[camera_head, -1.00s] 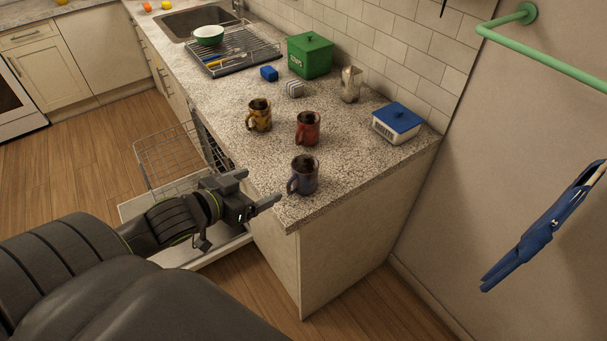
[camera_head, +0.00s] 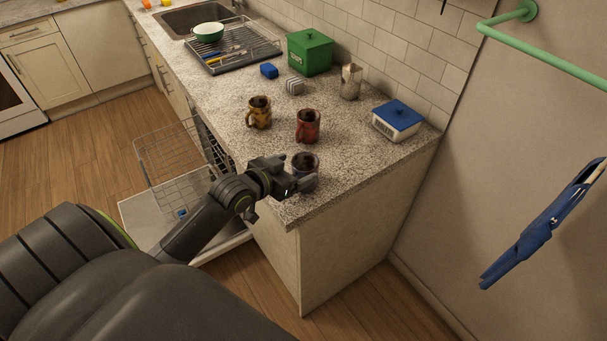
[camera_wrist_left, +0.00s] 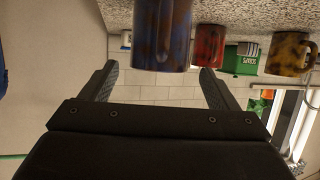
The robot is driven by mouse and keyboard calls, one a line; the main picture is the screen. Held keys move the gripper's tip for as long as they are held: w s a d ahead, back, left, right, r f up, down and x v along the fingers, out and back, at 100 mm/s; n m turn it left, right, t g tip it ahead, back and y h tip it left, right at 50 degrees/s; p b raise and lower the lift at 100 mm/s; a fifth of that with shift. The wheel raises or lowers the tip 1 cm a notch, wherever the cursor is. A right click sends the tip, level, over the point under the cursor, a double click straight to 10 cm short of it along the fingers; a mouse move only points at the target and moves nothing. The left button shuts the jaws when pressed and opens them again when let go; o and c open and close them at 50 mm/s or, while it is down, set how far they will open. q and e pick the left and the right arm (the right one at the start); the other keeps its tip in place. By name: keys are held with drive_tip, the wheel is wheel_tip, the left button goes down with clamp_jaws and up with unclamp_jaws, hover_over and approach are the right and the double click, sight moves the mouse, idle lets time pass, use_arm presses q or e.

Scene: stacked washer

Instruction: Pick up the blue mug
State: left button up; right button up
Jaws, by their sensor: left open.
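The blue mug (camera_head: 306,162) stands upright near the front corner of the counter, with dark contents. My left gripper (camera_head: 289,173) is open and low at the mug's near left side, partly hiding its body. In the left wrist view, where the scene shows upside down, the mottled blue mug (camera_wrist_left: 161,35) lies across the gap between the two open fingers. I cannot tell whether either finger touches it. My right gripper is not in view.
A red mug (camera_head: 308,126) and a yellow-brown mug (camera_head: 258,112) stand behind. A blue-lidded white box (camera_head: 396,121) is to the right. The open dishwasher rack (camera_head: 178,160) is left of the counter (camera_head: 350,170). A green box (camera_head: 310,53) stands by the wall.

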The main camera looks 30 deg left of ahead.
sight(313, 161)
use_arm(q)
drive_tip(key=shift+p+x, duration=0.5)
drive_tip(key=shift+x, duration=1.75)
drive_tip(key=c, duration=1.2)
